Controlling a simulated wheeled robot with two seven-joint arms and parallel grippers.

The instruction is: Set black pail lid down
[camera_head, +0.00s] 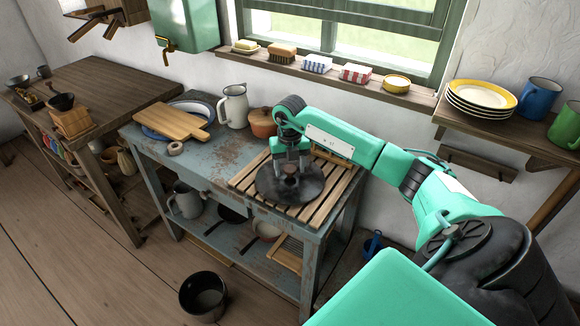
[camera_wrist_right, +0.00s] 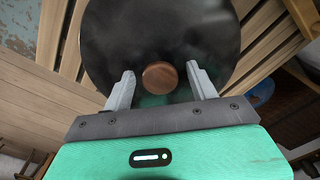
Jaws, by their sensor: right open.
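The black pail lid (camera_head: 268,186) is a dark round disc lying flat on the slatted wooden rack (camera_head: 331,200) on the blue-grey table. In the wrist view the lid (camera_wrist_right: 160,30) has a round brown wooden knob (camera_wrist_right: 160,76). My right gripper (camera_head: 291,168) is above the lid, pointing down. Its fingers (camera_wrist_right: 160,84) stand open on either side of the knob, with gaps showing on both sides. The black pail (camera_head: 203,297) stands open on the floor in front of the table. My left gripper is out of view.
A white jug (camera_head: 234,106), a brown pot (camera_head: 263,124) and a cutting board (camera_head: 172,121) stand on the table left of and behind the rack. The windowsill (camera_head: 330,75) holds soaps and brushes. A plate stack (camera_head: 482,97) is on the right shelf.

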